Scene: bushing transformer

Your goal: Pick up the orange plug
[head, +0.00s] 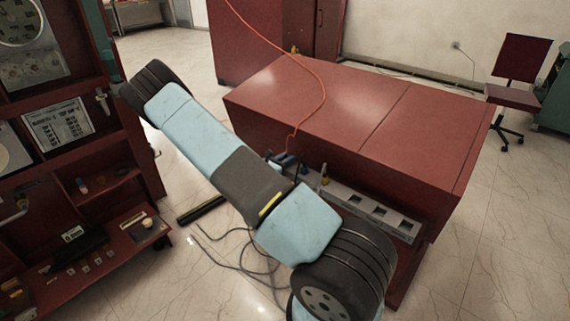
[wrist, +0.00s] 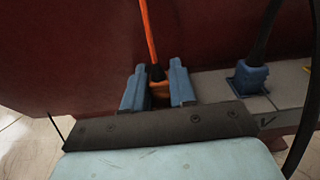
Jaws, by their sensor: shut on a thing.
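The orange plug (wrist: 159,89) sits between the two blue fingers of my gripper (wrist: 157,90) in the wrist view. Its orange cable (wrist: 147,35) runs upward from a dark collar. My gripper is shut on the plug, beside the grey socket strip of the red cabinet. The lower part of the plug is hidden behind my gripper, so I cannot tell whether it is in a socket. In the head view the orange cable (head: 318,80) drops over the cabinet to my gripper (head: 285,163), which is mostly hidden behind my arm.
A blue plug (wrist: 250,75) with a black cable stands on the strip to the right. The red cabinet (head: 320,105) fills the middle of the head view. Loose dark cables (head: 243,265) lie on the floor. A red panel (head: 75,130) stands at left, a chair (head: 520,70) at right.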

